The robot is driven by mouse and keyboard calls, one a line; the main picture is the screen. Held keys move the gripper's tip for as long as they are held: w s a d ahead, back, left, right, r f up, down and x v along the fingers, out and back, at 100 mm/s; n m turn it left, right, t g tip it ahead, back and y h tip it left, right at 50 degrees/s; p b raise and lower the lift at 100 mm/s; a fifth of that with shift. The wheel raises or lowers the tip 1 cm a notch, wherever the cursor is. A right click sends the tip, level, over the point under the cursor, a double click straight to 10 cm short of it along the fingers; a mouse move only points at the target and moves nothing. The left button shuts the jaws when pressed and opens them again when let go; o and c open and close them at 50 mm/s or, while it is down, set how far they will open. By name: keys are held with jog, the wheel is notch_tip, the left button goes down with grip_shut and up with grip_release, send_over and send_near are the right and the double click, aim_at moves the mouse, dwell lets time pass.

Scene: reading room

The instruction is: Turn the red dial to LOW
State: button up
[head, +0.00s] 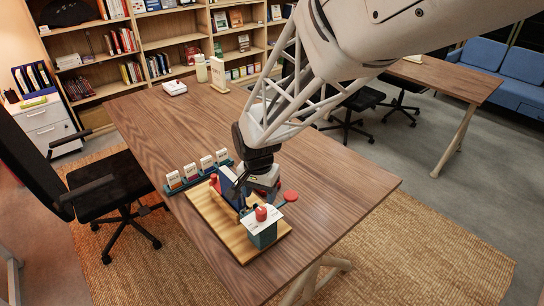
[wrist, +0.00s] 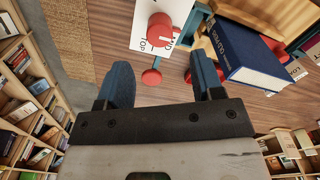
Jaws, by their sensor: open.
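The red dial (head: 261,213) sits on a white labelled plate (head: 253,222) on top of a teal box (head: 263,236), at the front end of a wooden board (head: 240,250). The dial (wrist: 160,31) shows at the top of the wrist view. Part of the plate's lettering is covered, and I cannot tell which mark the dial points to. A flat red disc (head: 290,195) sticks out beside the box; it also shows in the wrist view (wrist: 151,77). My gripper (wrist: 160,75) is open and empty, its fingers apart from the dial. In the head view its fingertips are hard to make out.
A blue book (wrist: 242,50) stands on the board close to my gripper. A teal rack of white cards (head: 197,176) is left of it. A bottle (head: 201,68) and an upright sign (head: 218,75) stand at the table's back. The table's right side is clear.

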aim_at(261, 210)
jog(key=shift+d+f, duration=0.1)
jog(key=shift+f, duration=3.7)
jog(key=c, duration=0.9)
